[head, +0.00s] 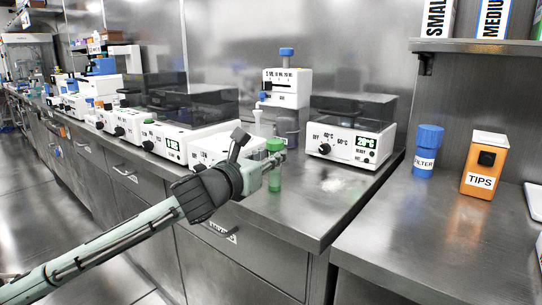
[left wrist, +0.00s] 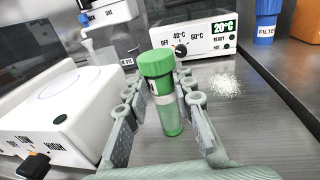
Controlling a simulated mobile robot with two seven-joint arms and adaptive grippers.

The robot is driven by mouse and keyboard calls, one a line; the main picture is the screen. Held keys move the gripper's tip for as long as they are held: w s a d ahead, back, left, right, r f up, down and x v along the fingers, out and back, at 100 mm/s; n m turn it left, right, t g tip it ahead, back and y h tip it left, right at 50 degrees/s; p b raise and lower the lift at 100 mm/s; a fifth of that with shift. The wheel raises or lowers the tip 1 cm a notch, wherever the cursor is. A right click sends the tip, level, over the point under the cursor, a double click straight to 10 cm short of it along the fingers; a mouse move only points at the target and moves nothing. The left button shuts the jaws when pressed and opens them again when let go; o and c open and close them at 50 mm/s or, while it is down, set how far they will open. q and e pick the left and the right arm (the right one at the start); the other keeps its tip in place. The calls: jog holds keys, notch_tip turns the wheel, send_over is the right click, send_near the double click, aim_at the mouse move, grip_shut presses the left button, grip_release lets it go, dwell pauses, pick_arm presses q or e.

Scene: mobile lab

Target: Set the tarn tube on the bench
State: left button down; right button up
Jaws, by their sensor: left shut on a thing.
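The tube (head: 274,178) has a green screw cap and green contents. It stands upright over the steel bench top (head: 295,222), near the front edge. My left gripper (head: 268,160) is shut around it, just below the cap. In the left wrist view the tube (left wrist: 171,118) sits between the two grey fingers, tilted a little in the picture. I cannot tell whether its base touches the bench. Its label is mostly hidden and I cannot read a name on it. My right gripper is not in view.
A heater reading 20°C (head: 348,142) stands behind and right of the tube. A white hotplate device (left wrist: 50,112) is close on the left. White powder (left wrist: 222,85) lies on the bench to the right. A blue filter bottle (head: 427,152) and orange tips box (head: 484,165) stand farther right.

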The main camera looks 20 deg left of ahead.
pick_arm(q)
jog(key=c, duration=1.3)
grip_release()
jog(key=shift+f, duration=0.1)
